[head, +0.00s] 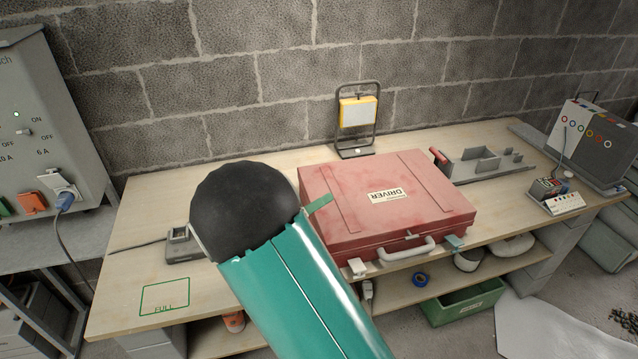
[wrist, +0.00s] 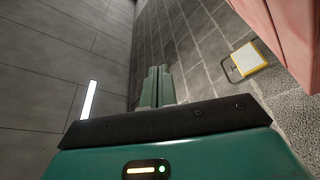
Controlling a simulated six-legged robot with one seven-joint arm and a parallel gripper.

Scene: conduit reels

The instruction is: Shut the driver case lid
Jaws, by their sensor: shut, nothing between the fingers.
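The red driver case (head: 345,200) sits on the workbench in the head view. Its lid, with a "DRIVER" label (head: 388,195), lies flat over the body and looks down; I see no clear gap at the front. Two pale latches (head: 357,267) stick out at the front beside the handle (head: 408,250). My green gripper's tip (head: 318,204) shows at the case's left side, mostly hidden behind my arm; I cannot tell whether it touches. In the wrist view my gripper (wrist: 157,88) has its fingers together and empty, with the pinkish case (wrist: 285,35) at upper right.
A yellow work lamp (head: 357,113) stands behind the case. A grey tray (head: 485,163) and a box with coloured sockets (head: 590,135) are to the right. A small grey charger (head: 183,248) is left of my arm. The bench's front left, by the "FULL" outline (head: 165,298), is clear.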

